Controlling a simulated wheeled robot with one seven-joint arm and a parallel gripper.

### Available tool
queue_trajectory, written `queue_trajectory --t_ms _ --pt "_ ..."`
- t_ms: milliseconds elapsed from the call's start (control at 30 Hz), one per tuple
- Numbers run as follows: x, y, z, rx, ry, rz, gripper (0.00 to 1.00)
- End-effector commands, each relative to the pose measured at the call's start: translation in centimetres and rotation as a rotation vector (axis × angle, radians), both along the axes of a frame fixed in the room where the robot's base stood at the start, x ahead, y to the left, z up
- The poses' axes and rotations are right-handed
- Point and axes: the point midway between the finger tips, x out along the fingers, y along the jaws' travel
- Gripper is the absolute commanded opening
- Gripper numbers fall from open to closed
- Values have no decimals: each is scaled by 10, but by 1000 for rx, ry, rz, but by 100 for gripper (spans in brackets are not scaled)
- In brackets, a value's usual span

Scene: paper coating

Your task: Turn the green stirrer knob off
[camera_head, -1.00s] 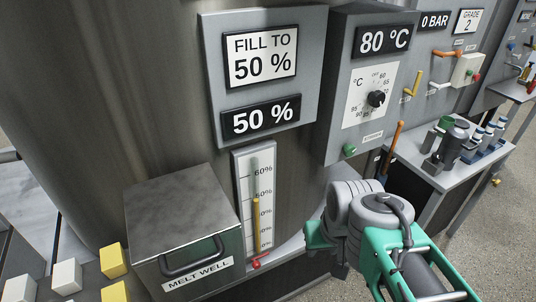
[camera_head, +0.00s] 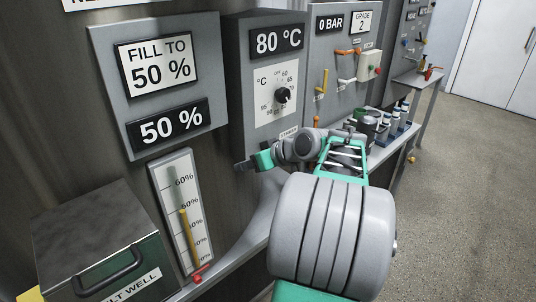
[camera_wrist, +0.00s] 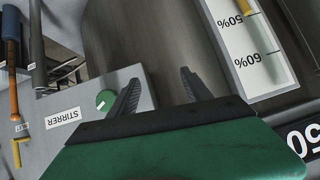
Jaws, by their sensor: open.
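The green stirrer knob (camera_wrist: 104,99) shows in the wrist view as a small round knob with a pale mark. It sits on a grey panel near the STIRRER label (camera_wrist: 61,119). My gripper (camera_wrist: 159,77) is open with nothing between its two dark fingers. The knob lies just left of the left finger, outside the jaws; I cannot tell whether they touch. In the head view my gripper (camera_head: 247,164) is at the lower edge of the temperature panel, and the knob is hidden there behind my arm.
The black temperature dial (camera_head: 282,95) is above my gripper. The level gauge (camera_head: 184,222) and melt well box (camera_head: 104,245) are at left. An orange-handled tool (camera_wrist: 13,80) shows at left in the wrist view. A side table with bottles (camera_head: 403,120) stands at right.

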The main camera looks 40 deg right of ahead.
Motion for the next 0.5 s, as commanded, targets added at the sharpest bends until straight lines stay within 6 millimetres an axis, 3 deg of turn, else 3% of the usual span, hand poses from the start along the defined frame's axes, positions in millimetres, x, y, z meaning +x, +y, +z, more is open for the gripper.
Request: queue_trajectory --t_ms 33,100,200,333,500 --pt "-12 -36 1 -1 -62 -26 57" --pt "-25 -67 11 -12 -143 -39 57" --pt "-41 -92 20 -26 -214 -50 57" --pt "-38 -99 23 -31 -241 -48 57" --pt "-8 -95 11 -30 -239 -45 57"
